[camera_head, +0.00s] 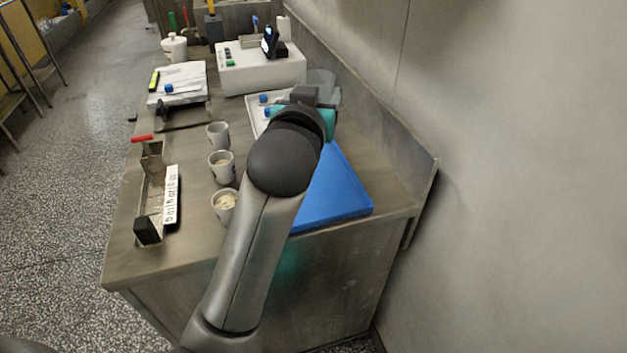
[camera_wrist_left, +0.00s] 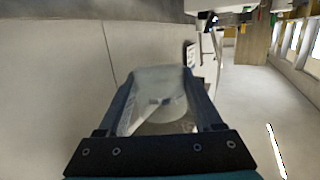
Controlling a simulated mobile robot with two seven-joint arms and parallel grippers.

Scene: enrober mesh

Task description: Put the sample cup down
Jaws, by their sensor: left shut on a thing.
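My left gripper (camera_head: 318,92) reaches over the back right part of the bench, near the wall. Its arm hides much of what lies below it. In the left wrist view the two fingers of the gripper (camera_wrist_left: 162,104) are shut on a clear, translucent sample cup (camera_wrist_left: 160,82). The cup also shows faintly in the head view (camera_head: 323,78), just beyond the gripper and beside the white box. I cannot tell whether its base touches anything. My right gripper is not in view.
Several things crowd the bench (camera_head: 130,265): a blue tray (camera_head: 338,190), three grey cups with pale contents, one in front (camera_head: 225,204), a white box (camera_head: 255,78), a scale-like device (camera_head: 180,85) and a metal holder (camera_head: 152,190). A raised backsplash (camera_head: 385,148) borders the right side.

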